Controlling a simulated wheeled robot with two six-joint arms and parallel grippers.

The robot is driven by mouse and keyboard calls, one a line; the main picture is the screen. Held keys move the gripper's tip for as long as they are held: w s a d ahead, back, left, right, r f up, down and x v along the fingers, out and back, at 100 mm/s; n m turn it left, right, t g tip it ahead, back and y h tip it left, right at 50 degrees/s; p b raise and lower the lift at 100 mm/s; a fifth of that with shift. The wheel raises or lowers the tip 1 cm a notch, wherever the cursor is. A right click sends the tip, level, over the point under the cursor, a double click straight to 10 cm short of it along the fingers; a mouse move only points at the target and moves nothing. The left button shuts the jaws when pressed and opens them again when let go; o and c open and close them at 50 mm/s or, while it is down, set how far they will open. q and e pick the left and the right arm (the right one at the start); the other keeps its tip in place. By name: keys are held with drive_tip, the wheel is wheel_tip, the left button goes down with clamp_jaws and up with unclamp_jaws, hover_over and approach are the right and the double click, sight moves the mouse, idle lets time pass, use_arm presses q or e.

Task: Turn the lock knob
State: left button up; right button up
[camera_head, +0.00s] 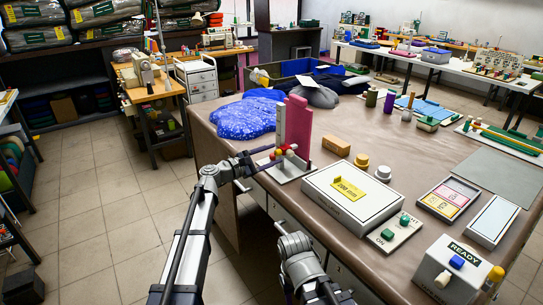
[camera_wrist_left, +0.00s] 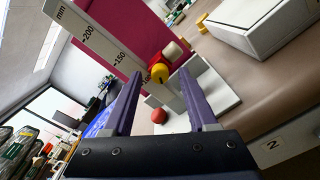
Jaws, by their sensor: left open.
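The height gauge stands on the near left part of the table, with a white mm scale (camera_wrist_left: 95,42), a magenta panel (camera_head: 298,124) and a white base (camera_head: 284,171). A round yellow knob (camera_wrist_left: 159,73) sits low by the scale, with a red part behind it and a pale cylinder beside it. A red ball (camera_wrist_left: 158,115) is lower down, near the base. My left gripper (camera_head: 270,159) is open at the gauge's left side. In the left wrist view the yellow knob appears between its purple fingertips; whether they touch it I cannot tell. My right gripper is not visible.
Right of the gauge are an orange block (camera_head: 336,146), a yellow knob-like piece (camera_head: 361,161) and a white box (camera_head: 352,196). A panel with green buttons (camera_head: 395,232) and a READY box (camera_head: 456,268) stand nearer. Blue bagged cloth (camera_head: 245,118) lies behind left.

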use_arm(q)
drive_tip(key=v, duration=0.7)
drive_tip(key=shift+s+a, duration=0.2)
drive_tip(key=shift+a, duration=0.05)
drive_tip(key=shift+w+d+r+m, duration=0.1)
drive_tip(key=shift+w+d+m, duration=0.85)
drive_tip(key=shift+m, duration=3.55)
drive_tip(key=shift+w+d+m, duration=0.6)
drive_tip(key=shift+d+m, duration=0.55)
drive_tip(key=shift+m, duration=3.35)
drive_tip(key=shift+w+d+m, duration=0.8)
drive_tip(key=shift+d+m, duration=0.3)
drive_tip(key=shift+m, duration=3.4)
drive_tip(key=shift+c, duration=0.2)
clamp_jaws()
